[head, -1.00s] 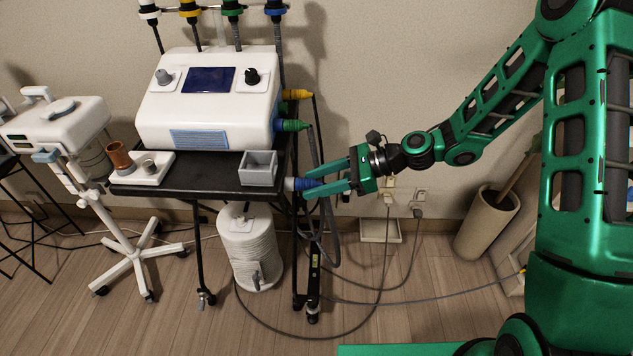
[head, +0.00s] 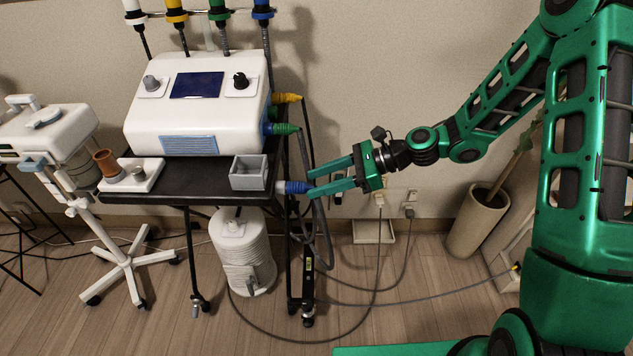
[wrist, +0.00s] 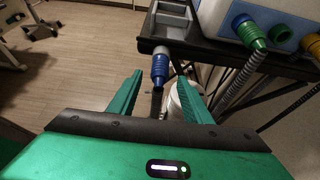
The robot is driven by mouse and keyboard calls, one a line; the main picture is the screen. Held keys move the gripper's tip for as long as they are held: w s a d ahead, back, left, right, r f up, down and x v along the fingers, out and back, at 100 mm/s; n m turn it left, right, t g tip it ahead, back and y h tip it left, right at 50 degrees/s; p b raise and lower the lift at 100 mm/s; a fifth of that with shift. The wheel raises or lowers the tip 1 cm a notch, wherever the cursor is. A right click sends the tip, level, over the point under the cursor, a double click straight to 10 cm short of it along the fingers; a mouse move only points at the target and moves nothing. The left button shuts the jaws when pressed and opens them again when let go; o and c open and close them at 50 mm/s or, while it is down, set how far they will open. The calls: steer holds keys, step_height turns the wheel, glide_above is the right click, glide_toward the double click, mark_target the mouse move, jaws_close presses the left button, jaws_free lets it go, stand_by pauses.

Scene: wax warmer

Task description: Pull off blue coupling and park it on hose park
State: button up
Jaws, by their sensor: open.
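The blue coupling (head: 294,187) sits on a short pale stub (head: 281,187) at the right edge of the black cart top, beside the grey tray. In the wrist view the blue coupling (wrist: 160,70) points toward me from that stub, which I take for the hose park. My gripper (head: 312,182) is open, just right of the coupling, and looks empty. In the wrist view its fingers (wrist: 161,88) lie left and right of the coupling's line, with the coupling apart from both. A dark hose hangs by the coupling; its join is unclear.
The white machine (head: 200,105) has a green coupling (head: 284,129) and a yellow coupling (head: 287,98) on its right side. The grey tray (head: 248,180) is close by. Dark hoses hang below. Open space lies right of the cart.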

steer(key=shift+v, duration=2.25)
steer(key=v, duration=1.1)
steer(key=s+d+n+h, duration=0.85)
steer(key=s+d, duration=0.25)
steer(key=d, duration=0.3)
steer(key=s+d+r+n+h, duration=0.1)
steer(key=s+d+r+h, duration=0.1)
steer(key=s+d, duration=0.3)
steer(key=s+d+r+n+h, duration=0.2)
steer(key=s+d, duration=0.3)
steer(key=s, duration=0.7)
steer(key=shift+r, duration=0.2)
steer(key=shift+d+n, duration=0.1)
steer(key=shift+n, duration=0.15)
